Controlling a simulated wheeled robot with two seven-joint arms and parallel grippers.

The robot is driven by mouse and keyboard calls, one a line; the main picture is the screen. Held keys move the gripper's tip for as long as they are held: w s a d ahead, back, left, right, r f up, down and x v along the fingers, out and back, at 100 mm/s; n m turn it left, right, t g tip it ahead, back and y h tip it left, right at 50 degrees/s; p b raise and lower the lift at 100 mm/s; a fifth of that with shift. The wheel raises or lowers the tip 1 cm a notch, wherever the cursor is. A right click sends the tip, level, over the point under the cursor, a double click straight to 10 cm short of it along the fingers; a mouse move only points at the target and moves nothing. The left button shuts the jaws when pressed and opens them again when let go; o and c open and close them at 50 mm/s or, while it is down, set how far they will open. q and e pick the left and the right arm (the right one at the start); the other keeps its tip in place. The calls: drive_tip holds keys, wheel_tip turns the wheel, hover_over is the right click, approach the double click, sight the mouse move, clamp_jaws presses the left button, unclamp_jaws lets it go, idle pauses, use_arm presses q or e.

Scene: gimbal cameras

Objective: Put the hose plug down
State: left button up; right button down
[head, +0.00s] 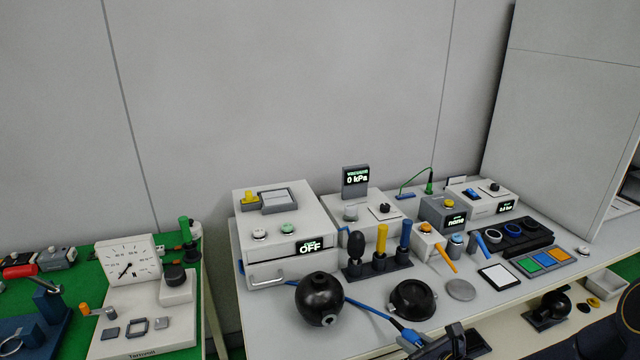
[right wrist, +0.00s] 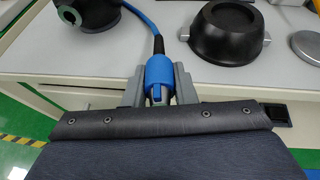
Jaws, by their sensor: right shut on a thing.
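The hose plug (right wrist: 159,80) is a blue sleeve with a grey metal tip. It sits between the two grey fingers of my right gripper (right wrist: 157,88), which is shut on it. In the head view the plug (head: 411,338) shows at the front of the white bench, with my dark right gripper (head: 445,348) at the bottom edge. The blue hose (head: 368,308) runs from the plug back to the left, behind the black sphere (head: 320,298). In the right wrist view the plug overlaps the bench's front edge; its height above the bench is unclear. My left gripper is not in view.
A black round bowl-like part (head: 413,299) stands just behind the plug, with a grey disc (head: 460,289) to its right. A tool stand (head: 378,266) and a white box (head: 287,236) stand farther back. Bare bench top (head: 370,330) lies left of the plug.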

sight(410, 331)
drive_tip(key=r, duration=0.3)
drive_tip(key=w+r+m+h, duration=0.1)
drive_tip(key=r, duration=0.1)
drive_tip(key=r+m+t, duration=0.1)
drive_tip(key=r, duration=0.2)
drive_tip(key=shift+w+a+r+h, duration=0.15)
drive_tip(key=shift+a+r+h, duration=0.05)
drive_tip(key=shift+r+h, duration=0.2)
drive_tip(key=shift+f, duration=0.1)
